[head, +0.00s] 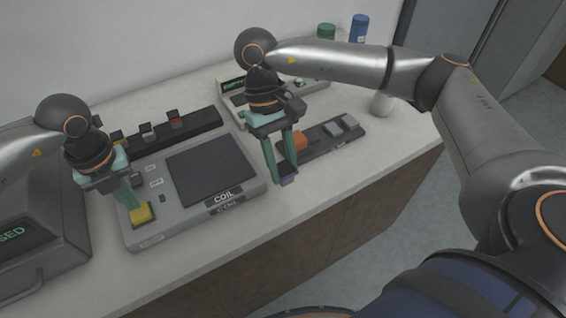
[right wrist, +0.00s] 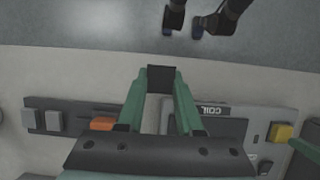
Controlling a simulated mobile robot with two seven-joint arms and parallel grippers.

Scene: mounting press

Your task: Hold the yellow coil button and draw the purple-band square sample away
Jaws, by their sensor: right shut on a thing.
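The yellow coil button (head: 140,214) is at the front left corner of the grey coil unit (head: 150,238), and it shows in the right wrist view (right wrist: 282,132). My left gripper (head: 130,203) has its fingers together with their tips at the button. My right gripper (head: 284,172) is shut on the purple-band square sample (head: 288,181), a dark block with a purple strip, held beyond the unit's right edge. In the right wrist view the sample (right wrist: 160,78) sits between the fingertips. The unit's dark square pad (head: 210,168) is bare.
Right of the coil unit, a dark strip (head: 318,147) carries an orange block (head: 299,141) and two grey blocks (head: 340,126). A black rack (head: 195,130) stands behind the unit. A dark machine (head: 40,240) is at the left. The counter's front edge lies close below the sample.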

